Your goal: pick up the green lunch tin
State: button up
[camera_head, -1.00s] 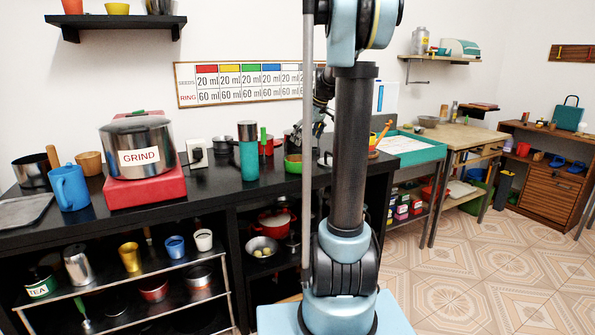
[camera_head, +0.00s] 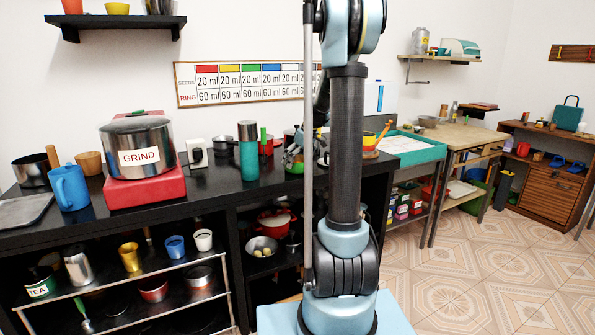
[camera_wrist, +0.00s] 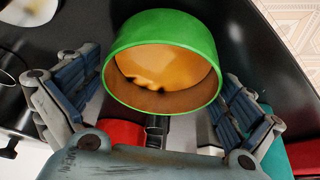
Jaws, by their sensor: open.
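The green lunch tin (camera_wrist: 122,58) fills the upper middle of the wrist view. It is round and open at the top, with a green wall and an orange-brown inside. In the head view its green side (camera_head: 293,168) shows a little on the black counter, mostly covered by my gripper (camera_head: 293,154). In the wrist view my gripper (camera_wrist: 163,85) is open, with one finger on each side of the tin. The tin lies between the fingers, and I cannot tell whether either finger touches it. Nothing is held.
A teal flask (camera_head: 249,158) stands left of my gripper. A red object (camera_wrist: 120,132) shows close under the tin in the wrist view. The GRIND pot (camera_head: 140,158) on its red base (camera_head: 145,188) stands farther left. The counter front (camera_head: 200,203) has clear room.

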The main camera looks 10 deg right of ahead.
jog(key=shift+c, duration=0.6)
jog(key=c, duration=0.9)
jog(key=shift+o, duration=0.2)
